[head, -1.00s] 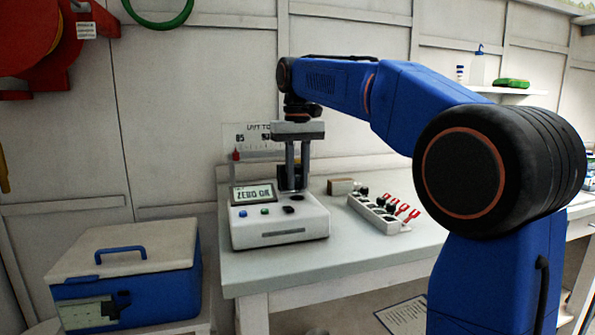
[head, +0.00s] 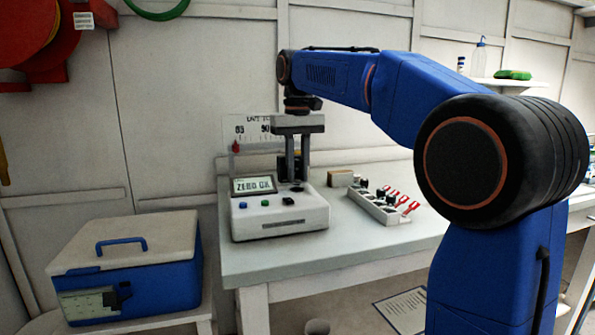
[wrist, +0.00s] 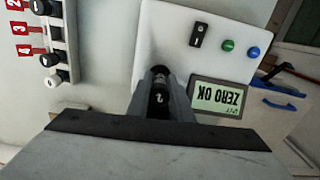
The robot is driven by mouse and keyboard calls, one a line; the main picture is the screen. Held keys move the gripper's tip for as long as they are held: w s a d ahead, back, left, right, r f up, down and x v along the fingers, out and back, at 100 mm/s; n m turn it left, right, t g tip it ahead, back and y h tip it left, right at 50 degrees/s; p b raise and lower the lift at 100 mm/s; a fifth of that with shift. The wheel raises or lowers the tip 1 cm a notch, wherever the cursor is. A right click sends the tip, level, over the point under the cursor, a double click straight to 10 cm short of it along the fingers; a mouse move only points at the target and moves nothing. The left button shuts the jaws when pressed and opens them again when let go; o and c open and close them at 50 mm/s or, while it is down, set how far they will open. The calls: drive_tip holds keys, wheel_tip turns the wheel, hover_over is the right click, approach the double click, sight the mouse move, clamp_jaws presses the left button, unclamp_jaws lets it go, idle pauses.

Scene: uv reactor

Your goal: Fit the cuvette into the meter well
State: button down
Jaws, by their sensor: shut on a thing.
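The meter (head: 310,212) is a white box on the bench with a screen (head: 253,185) reading ZERO OK. In the wrist view the meter (wrist: 185,20) fills the upper middle and its screen (wrist: 218,97) appears upside down. My gripper (head: 291,180) points down over the back of the meter, beside the screen. In the wrist view my gripper (wrist: 160,95) is shut on the cuvette, whose black cap (wrist: 158,98) marked 2 shows between the fingers. The cuvette's lower part and the well are hidden, so I cannot tell how deep it sits.
A white rack (head: 375,211) with several black-capped vials and red tags stands right of the meter; the rack (wrist: 65,40) shows at upper left in the wrist view. A small brown block (head: 341,178) lies behind it. A blue cooler box (head: 170,280) stands left of the bench.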

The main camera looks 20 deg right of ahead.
sight(298, 160)
drive_tip(key=shift+f, duration=1.1)
idle(0.6)
drive_tip(key=c, duration=1.5)
unclamp_jaws()
wheel_tip(298, 160, up, 12)
